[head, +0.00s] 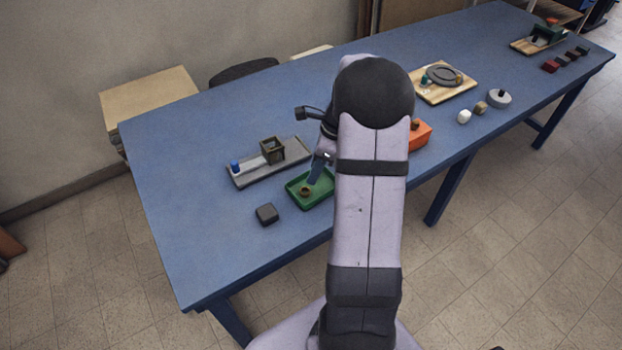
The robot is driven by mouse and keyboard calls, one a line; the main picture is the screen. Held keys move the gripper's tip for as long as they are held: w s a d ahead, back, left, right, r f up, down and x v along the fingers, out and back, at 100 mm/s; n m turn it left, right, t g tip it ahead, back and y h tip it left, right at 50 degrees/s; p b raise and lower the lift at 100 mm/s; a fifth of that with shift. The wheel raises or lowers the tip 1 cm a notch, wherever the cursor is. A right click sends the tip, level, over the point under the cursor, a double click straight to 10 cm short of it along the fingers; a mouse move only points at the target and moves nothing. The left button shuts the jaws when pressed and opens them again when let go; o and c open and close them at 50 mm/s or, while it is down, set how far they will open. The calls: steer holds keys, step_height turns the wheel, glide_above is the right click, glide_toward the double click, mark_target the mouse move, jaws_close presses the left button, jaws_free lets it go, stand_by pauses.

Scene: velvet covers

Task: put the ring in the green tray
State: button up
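The green tray (291,195) lies on the blue table, partly hidden behind my arm at its right side. A small brown ring (305,190) shows inside the tray's outline, near its left part. I cannot tell if it rests on the tray floor. My gripper (314,181) points down over the tray, just right of the ring and close to it. A bluish finger shows, but the gap between the fingers is not clear, so I cannot tell whether it is open or touches the ring.
A grey tray (246,180) with a blue peg (235,166) and a dark open cube frame (273,150) stands behind the green tray. A dark grey block (267,214) lies to its left. An orange box (420,134) is right of my arm. The table's left part is clear.

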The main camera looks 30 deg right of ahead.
steer(key=shift+v, duration=1.9)
steer(key=s+a+f+n+g+h, duration=0.1)
steer(key=s+a+n, duration=0.7)
steer(key=n, duration=0.5)
steer(key=s+a+f+n+g+h, duration=0.1)
steer(key=s+a+n, duration=0.8)
steer(key=a+n, duration=0.3)
steer(key=shift+s+a+n, duration=0.2)
steer(key=shift+a+n, duration=0.2)
steer(key=shift+n, duration=0.6)
step_height(320, 180, up, 3)
steer(key=p, duration=0.3)
steer(key=shift+r, duration=0.15)
